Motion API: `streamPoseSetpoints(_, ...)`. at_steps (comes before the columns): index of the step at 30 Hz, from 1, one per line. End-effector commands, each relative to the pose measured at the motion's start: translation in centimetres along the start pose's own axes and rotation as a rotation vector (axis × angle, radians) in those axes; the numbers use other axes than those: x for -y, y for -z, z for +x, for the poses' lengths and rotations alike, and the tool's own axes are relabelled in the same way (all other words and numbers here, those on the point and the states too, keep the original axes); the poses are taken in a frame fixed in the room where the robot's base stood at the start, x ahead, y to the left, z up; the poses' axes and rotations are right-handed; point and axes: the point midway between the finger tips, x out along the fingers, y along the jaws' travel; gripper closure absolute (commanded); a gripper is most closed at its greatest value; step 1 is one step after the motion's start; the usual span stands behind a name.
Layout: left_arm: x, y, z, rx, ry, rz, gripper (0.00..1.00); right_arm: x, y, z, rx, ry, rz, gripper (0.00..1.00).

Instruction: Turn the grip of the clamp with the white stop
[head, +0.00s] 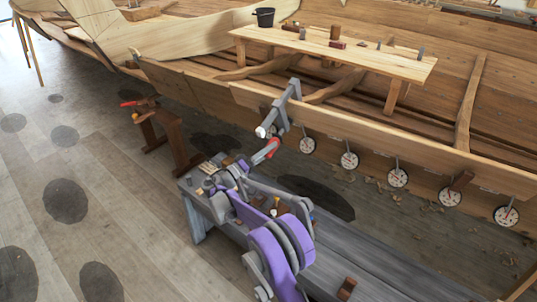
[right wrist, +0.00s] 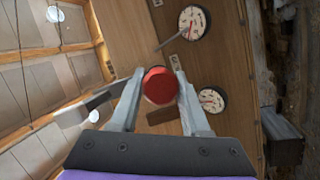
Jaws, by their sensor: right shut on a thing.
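The grey clamp (head: 284,105) sits over the edge of the hull's top plank. Its white stop (head: 262,131) shows at the lower end. The red grip (head: 266,151) is just below and right of it. My right gripper (head: 258,160) is shut on the red grip. In the right wrist view the grip's round red end (right wrist: 158,86) lies between the two fingers of my right gripper (right wrist: 158,92). Part of the grey clamp (right wrist: 92,104) shows left of the fingers there. My left gripper is not in view.
Several round dials (head: 349,160) hang along the plank to the right. A brown wooden stand (head: 165,140) is left of my arm. Open floor (head: 110,190) lies further left.

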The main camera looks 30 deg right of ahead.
Motion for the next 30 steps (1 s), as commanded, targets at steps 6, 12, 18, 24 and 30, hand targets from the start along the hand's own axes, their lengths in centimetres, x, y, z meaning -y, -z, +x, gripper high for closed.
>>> streamPoseSetpoints(6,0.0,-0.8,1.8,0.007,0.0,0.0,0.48,0.4,-0.1,-0.1,-0.001,-0.072,-0.192,1.0)
streamPoseSetpoints(12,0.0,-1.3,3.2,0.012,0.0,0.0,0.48,0.4,-0.1,-0.1,-0.001,-0.138,-0.37,1.0)
streamPoseSetpoints(18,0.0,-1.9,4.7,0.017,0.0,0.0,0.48,0.4,-0.1,-0.1,-0.001,-0.204,-0.548,1.0)
streamPoseSetpoints(24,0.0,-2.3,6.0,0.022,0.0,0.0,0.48,0.4,-0.1,0.0,-0.001,-0.271,-0.726,1.0)
streamPoseSetpoints(30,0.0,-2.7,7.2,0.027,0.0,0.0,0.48,0.3,-0.1,0.0,-0.001,-0.333,-0.894,1.0)
